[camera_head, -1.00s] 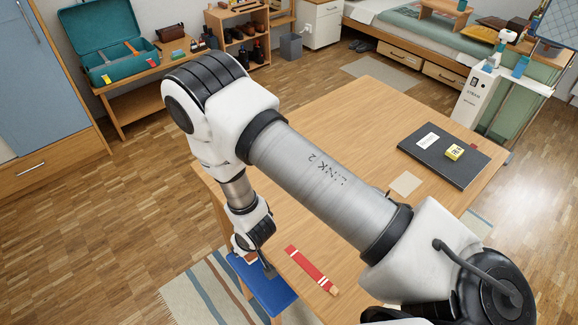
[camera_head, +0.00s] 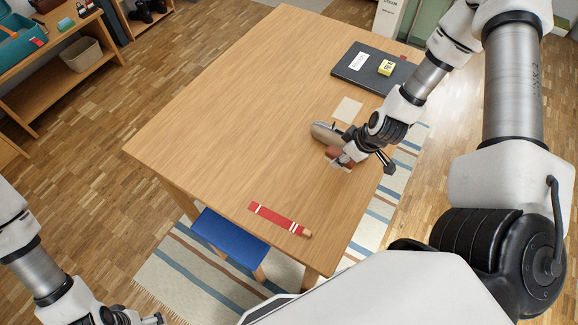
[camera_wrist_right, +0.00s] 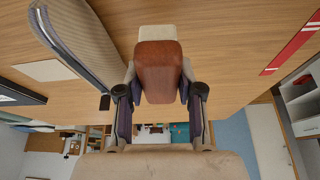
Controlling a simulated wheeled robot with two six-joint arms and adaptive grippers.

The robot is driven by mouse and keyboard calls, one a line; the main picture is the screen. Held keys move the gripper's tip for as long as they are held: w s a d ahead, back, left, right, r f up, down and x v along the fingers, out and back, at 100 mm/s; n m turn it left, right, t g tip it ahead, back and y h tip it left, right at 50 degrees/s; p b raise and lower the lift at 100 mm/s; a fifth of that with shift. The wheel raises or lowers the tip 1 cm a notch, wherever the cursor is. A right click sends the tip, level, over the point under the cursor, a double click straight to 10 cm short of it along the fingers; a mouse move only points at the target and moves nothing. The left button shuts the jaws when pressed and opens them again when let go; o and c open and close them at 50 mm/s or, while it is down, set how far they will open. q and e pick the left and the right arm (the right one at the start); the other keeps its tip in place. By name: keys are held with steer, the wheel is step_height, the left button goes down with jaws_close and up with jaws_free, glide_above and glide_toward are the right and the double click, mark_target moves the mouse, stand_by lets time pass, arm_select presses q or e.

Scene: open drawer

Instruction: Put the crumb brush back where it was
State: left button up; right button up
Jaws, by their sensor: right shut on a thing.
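My right gripper (camera_head: 345,158) is shut on the crumb brush (camera_head: 333,152), a reddish-brown block with pale cream bristles. In the right wrist view the brush (camera_wrist_right: 158,70) sits between the two fingers. It is low over the right part of the table (camera_head: 235,110); I cannot tell whether it touches the top. A grey, ribbed, curved pan-like thing (camera_head: 325,132) lies right beside it, also in the wrist view (camera_wrist_right: 75,40). My left gripper (camera_head: 135,319) is at the bottom left, cut by the frame edge, its jaws unclear.
A beige square (camera_head: 348,110) and a dark mat (camera_head: 365,70) with a white card and yellow box lie behind the brush. A red strip (camera_head: 278,218) lies near the front edge. A blue stool (camera_head: 230,238) stands below. The table's middle and left are clear.

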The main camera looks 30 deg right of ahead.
steer(key=shift+s+d+n, duration=0.4)
steer(key=shift+s+d, duration=0.05)
steer(key=shift+s, duration=0.3)
steer(key=w+a+b, duration=0.1)
steer(key=a+b, duration=0.1)
steer(key=w+a+f+b, duration=0.1)
steer(key=a+b, duration=0.1)
steer(key=a, duration=0.1)
steer(key=w+a+b, duration=0.2)
steer(key=shift+a+f, duration=0.2)
steer(key=shift+a, duration=0.1)
glide_above(284, 174)
steer(key=s+d, duration=0.1)
steer(key=shift+s, duration=0.15)
steer(key=shift+a+f+p, duration=0.15)
steer(key=shift+f+p, duration=0.05)
steer(key=shift+p, duration=0.1)
step_height(284, 174, down, 3)
steer(key=shift+r+p, duration=0.15)
steer(key=shift+p, duration=0.2)
steer(key=shift+f, duration=0.3)
steer(key=shift+f, duration=0.1)
steer(key=o, duration=1.1)
